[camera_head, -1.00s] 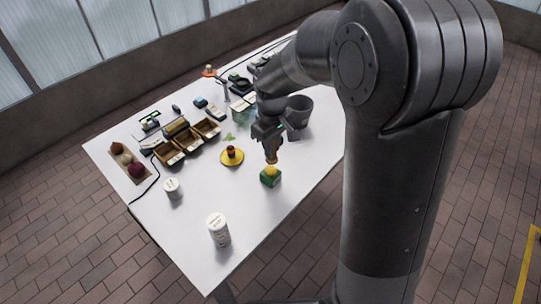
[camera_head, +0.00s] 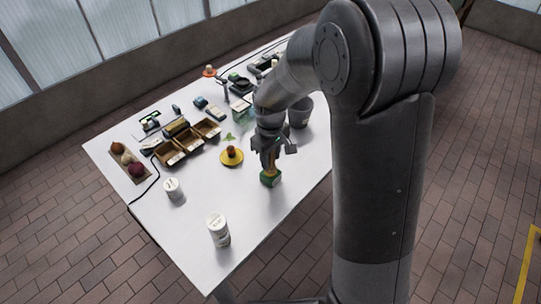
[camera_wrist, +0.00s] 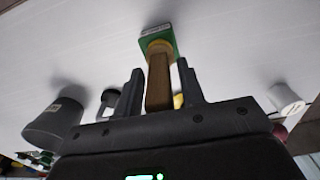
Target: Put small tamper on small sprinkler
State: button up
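A thing with an upright wooden handle (camera_wrist: 158,78), apparently the small tamper, stands with its yellow lower end on a green block (camera_head: 265,181) near the table's right edge. My gripper (camera_head: 267,162) is low over it; in the wrist view the fingers (camera_wrist: 162,90) are apart, one on each side of the handle, with a narrow gap visible on the right. The smaller white can (camera_head: 173,188), perhaps the small sprinkler, stands at the left front; it also shows in the wrist view (camera_wrist: 287,99). A larger white can (camera_head: 219,231) stands nearer the front corner.
A yellow saucer (camera_head: 224,161) with a small brown item stands just left of my gripper. A grey bucket (camera_head: 300,112) is behind it to the right. The front table (camera_head: 200,220) is largely clear.

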jog(key=shift+o, duration=0.3)
jog(key=shift+r, duration=0.1)
notch_tip(320, 180, up, 11)
jog(key=shift+r, duration=0.7)
jog(key=s+d+r+m+t, duration=0.2)
jog(key=s+d+m, duration=0.1)
jog(key=s, duration=0.4)
jog(key=s+d+r+m+t, duration=0.1)
jog(key=s+d+r+m, duration=0.2)
jog(key=s+d, duration=0.2)
jog(key=s+d+r+m+t, duration=0.2)
jog(key=s+d+r+m, duration=0.1)
jog(key=s, duration=0.6)
jog(key=shift+d+t, duration=0.3)
jog(key=shift+d, duration=0.2)
jog(key=shift+s, duration=0.1)
